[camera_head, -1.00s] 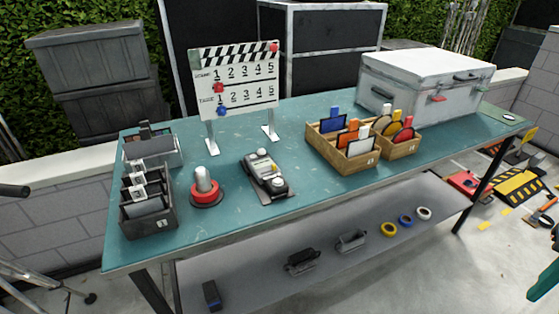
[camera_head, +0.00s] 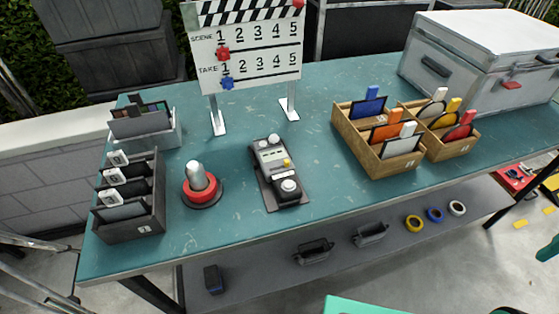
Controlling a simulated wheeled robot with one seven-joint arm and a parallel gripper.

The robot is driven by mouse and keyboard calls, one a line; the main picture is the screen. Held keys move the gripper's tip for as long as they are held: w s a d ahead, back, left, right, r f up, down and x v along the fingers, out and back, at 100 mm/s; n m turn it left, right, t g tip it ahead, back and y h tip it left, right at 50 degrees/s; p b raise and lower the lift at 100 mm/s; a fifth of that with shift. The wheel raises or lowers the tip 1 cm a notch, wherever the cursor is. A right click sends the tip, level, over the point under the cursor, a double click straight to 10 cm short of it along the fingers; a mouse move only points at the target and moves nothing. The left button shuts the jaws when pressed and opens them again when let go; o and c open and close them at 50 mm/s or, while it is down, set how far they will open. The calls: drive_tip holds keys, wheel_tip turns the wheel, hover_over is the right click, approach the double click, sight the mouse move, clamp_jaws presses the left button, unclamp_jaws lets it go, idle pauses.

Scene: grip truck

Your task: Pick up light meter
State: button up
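What looks like the light meter (camera_head: 268,158) is a grey and black handheld device with pale round parts and a small yellow button. It lies on a dark flat base at the middle of the teal table (camera_head: 320,135), near the front edge. Nothing covers it. My gripper is not in view, and nothing touches the device.
Left of the device stand a red-based white dome (camera_head: 197,183) and dark slotted boxes (camera_head: 130,225). Behind it is a scene board (camera_head: 255,55) on two legs. Wooden boxes with coloured cards (camera_head: 380,162) and a white case (camera_head: 475,70) stand right. A lower shelf (camera_head: 340,263) holds several items.

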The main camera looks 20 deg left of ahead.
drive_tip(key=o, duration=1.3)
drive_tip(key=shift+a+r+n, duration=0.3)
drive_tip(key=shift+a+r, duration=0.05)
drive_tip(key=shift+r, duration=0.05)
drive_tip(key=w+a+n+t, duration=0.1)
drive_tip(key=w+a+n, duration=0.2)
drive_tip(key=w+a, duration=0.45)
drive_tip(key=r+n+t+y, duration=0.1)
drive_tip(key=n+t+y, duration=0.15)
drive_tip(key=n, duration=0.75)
hover_over(281, 170)
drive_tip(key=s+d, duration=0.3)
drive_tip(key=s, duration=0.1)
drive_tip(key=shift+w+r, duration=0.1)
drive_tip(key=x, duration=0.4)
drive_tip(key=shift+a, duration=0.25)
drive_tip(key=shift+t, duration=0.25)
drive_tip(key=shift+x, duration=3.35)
